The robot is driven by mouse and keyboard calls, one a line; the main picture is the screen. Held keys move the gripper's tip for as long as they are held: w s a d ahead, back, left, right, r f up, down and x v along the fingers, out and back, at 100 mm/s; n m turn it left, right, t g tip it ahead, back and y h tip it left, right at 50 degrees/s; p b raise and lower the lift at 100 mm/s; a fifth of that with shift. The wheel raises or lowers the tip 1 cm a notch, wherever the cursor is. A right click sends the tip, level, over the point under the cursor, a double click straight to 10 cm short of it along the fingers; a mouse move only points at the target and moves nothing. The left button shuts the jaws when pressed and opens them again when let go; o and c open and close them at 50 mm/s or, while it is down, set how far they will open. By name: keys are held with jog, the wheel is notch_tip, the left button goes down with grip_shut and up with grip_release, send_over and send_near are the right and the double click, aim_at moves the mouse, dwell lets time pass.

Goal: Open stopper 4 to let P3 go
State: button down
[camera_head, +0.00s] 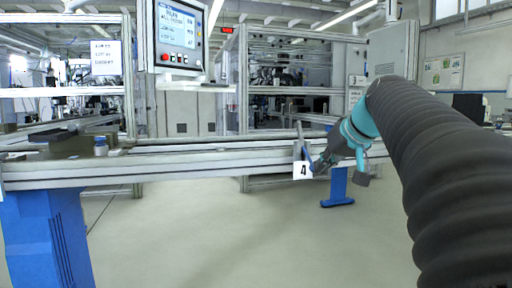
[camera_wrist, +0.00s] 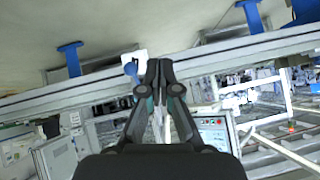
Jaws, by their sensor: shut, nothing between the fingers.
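Stopper 4 shows as a white plate marked 4 (camera_head: 302,170) on the front rail of the conveyor, with a slim blue-grey lever (camera_head: 304,142) standing steeply above it. In the wrist view a white plate (camera_wrist: 134,56) and a blue knob-like part (camera_wrist: 131,69) sit just left of my fingertips. My gripper (camera_head: 319,168) is close to the right side of the plate. Its fingers (camera_wrist: 158,64) are together and hold nothing. I cannot tell whether they touch the lever. No pallet marked P3 can be made out.
The conveyor rail (camera_head: 150,168) runs across the view on blue legs (camera_head: 45,240). A control screen (camera_head: 180,35) hangs above. The floor in front is clear.

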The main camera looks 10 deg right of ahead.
jog(key=w+d+r+t+p, duration=0.15)
jog(key=w+d+r, duration=0.25)
jog(key=d+r, duration=0.4)
jog(key=s+f+b+x, duration=0.1)
jog(key=f+x, duration=0.1)
jog(key=x, duration=1)
jog(key=shift+s+a+n, duration=0.15)
jog(key=shift+a+n, duration=0.1)
jog(key=shift+n, duration=0.15)
jog(key=shift+f, duration=0.15)
jog(key=shift+f+b, duration=0.9)
jog(key=shift+a+f, duration=0.1)
